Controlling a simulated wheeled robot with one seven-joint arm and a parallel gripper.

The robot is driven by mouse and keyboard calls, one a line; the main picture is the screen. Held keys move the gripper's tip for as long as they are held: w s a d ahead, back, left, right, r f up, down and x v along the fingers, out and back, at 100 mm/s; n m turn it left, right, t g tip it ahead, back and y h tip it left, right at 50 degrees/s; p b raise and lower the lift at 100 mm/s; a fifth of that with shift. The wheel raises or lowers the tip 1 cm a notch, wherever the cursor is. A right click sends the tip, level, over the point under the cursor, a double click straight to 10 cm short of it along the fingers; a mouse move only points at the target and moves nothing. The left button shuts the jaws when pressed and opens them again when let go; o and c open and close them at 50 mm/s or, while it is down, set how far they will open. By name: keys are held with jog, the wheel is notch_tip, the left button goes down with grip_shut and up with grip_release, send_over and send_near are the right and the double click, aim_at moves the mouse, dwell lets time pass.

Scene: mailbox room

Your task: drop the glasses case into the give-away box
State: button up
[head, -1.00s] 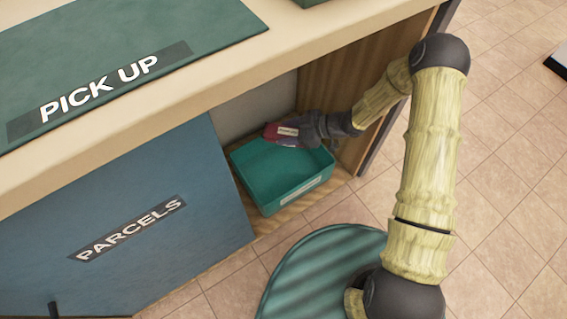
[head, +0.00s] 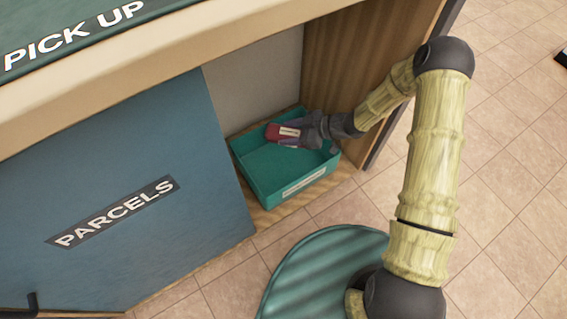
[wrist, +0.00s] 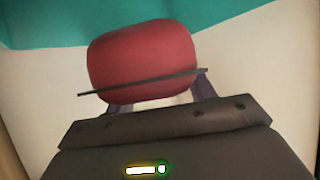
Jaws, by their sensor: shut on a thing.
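I cannot tell how far the case is above the box floor.
The box stands in a cubby under the counter (head: 200,88), between a blue PARCELS panel (head: 120,190) and a wooden side wall (head: 345,70). The counter edge overhangs it.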

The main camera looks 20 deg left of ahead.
jog(key=o, duration=1.1)
notch_tip(320, 180, up, 10)
jog(key=p, duration=0.6)
jog(key=shift+p, duration=0.3)
jog(key=shift+s, duration=0.1)
